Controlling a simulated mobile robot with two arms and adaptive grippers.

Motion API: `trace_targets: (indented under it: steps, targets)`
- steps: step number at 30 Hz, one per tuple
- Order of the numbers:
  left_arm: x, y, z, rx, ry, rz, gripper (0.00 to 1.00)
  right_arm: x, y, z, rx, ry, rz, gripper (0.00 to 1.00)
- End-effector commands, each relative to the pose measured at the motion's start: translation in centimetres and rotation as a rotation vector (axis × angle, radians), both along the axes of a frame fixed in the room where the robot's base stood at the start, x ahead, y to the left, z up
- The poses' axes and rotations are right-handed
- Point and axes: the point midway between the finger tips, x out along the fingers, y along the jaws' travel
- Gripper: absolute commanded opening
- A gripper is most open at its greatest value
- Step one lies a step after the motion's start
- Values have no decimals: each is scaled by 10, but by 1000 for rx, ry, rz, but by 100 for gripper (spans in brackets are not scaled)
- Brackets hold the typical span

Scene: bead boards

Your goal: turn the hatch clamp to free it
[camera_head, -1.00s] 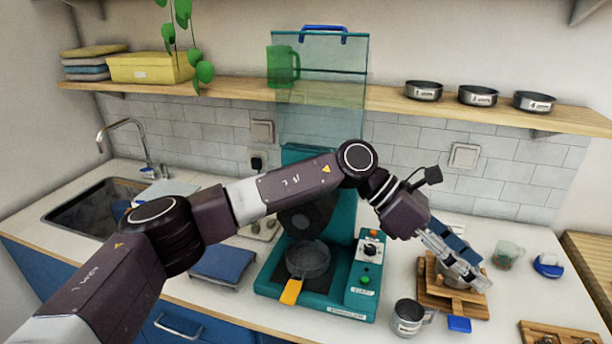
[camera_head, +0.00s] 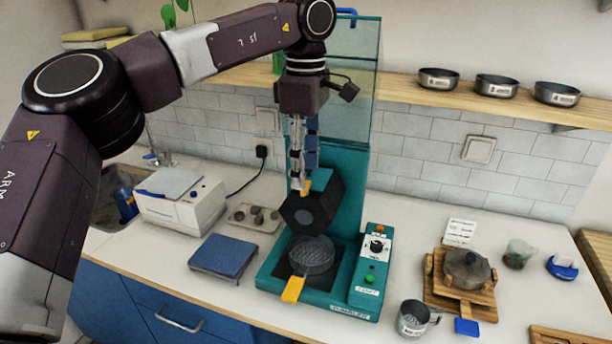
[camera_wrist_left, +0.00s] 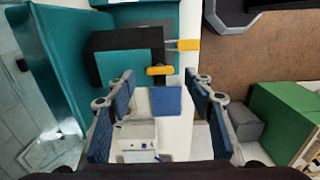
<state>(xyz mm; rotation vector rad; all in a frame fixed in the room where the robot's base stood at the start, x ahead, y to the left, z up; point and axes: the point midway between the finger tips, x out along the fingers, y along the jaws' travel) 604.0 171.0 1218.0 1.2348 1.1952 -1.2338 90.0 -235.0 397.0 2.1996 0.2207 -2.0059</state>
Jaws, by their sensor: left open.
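The teal machine (camera_head: 343,215) stands on the counter, with a dark block-shaped head (camera_head: 322,207) over a round pan (camera_head: 311,255). A small orange lever (camera_head: 306,187) shows at the top of the head and appears to be the hatch clamp; in the left wrist view it is the orange bar (camera_wrist_left: 158,70) just ahead of the fingers. My left gripper (camera_head: 302,178) points down at it from above. Its fingers are open on both sides in the left wrist view (camera_wrist_left: 156,98), with nothing held. Contact with the lever cannot be told. My right gripper is not in view.
A transparent panel (camera_head: 352,60) stands upright behind the head. A control box (camera_head: 370,265) adjoins on the right. A white device (camera_head: 180,205), blue pad (camera_head: 223,256) and tray (camera_head: 254,217) lie left; a metal cup (camera_head: 412,319) and wooden stand (camera_head: 440,292) lie right.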

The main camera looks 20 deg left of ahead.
Motion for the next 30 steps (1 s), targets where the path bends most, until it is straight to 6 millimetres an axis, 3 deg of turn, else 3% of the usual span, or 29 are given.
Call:
trace_targets:
  steps: [6, 16, 27, 30]
  targets:
    - [0, 0, -23, -1, 0, 0, 48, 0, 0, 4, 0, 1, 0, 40]
    - [0, -1, -28, -2, -1, 0, 47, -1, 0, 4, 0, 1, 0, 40]
    - [0, -1, -27, -2, -1, -1, 6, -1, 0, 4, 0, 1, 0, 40]
    - [0, -1, -27, -2, -1, 1, 6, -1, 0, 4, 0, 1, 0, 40]
